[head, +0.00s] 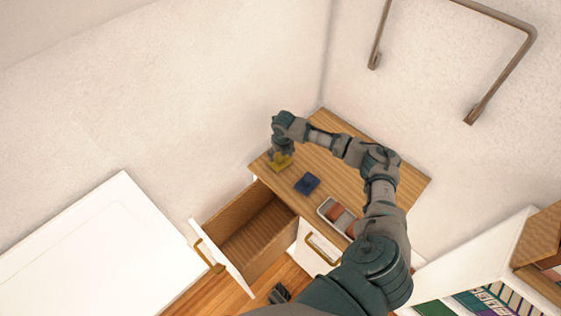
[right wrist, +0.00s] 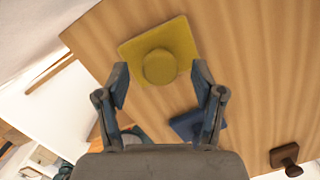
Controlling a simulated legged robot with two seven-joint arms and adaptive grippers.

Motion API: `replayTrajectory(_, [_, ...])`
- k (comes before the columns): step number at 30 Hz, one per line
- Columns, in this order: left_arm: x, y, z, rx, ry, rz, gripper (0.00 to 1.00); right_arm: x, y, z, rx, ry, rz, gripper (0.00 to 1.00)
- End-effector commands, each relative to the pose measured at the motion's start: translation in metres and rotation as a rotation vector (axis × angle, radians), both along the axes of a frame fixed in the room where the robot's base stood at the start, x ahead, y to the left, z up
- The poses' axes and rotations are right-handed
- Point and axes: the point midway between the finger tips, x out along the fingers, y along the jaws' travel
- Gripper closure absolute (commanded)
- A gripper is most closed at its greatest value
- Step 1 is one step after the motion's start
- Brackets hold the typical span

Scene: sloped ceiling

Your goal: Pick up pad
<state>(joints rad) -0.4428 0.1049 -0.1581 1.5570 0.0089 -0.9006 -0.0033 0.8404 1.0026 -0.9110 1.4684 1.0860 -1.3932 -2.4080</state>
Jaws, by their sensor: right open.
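A yellow pad (right wrist: 183,36) with a round knob lies on the wooden top of a cabinet. In the head view the yellow pad (head: 283,165) is near the left corner, partly covered by my right gripper (head: 281,153). In the right wrist view my right gripper (right wrist: 161,80) is open above it, and the knob shows between and just beyond the fingertips. No contact with the pad is visible. A blue pad (head: 307,183) lies close by; it is partly hidden behind a finger in the right wrist view (right wrist: 184,124).
A pale tray (head: 324,208) with brown items stands on the wooden top (head: 330,168). A brown knobbed block (right wrist: 285,157) lies at the lower right of the wrist view. An open, empty-looking drawer (head: 247,240) juts out in front. A white surface (head: 90,245) is at the left.

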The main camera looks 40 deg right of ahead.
Motion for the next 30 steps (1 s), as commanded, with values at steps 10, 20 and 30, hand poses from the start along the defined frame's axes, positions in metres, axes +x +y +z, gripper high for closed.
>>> replayTrajectory(10, [0.005,-0.002,0.009,0.003,-0.003,0.002,0.61,0.003,-0.004,-0.025,0.003,-0.001,0.000,0.32])
replayTrajectory(20, [0.005,-0.002,0.009,0.003,0.000,0.001,0.61,0.003,-0.003,-0.025,0.001,0.001,0.000,0.92])
replayTrajectory(30, [0.005,-0.002,0.008,0.004,0.000,0.002,0.61,0.003,-0.002,-0.025,0.002,0.002,0.001,0.97])
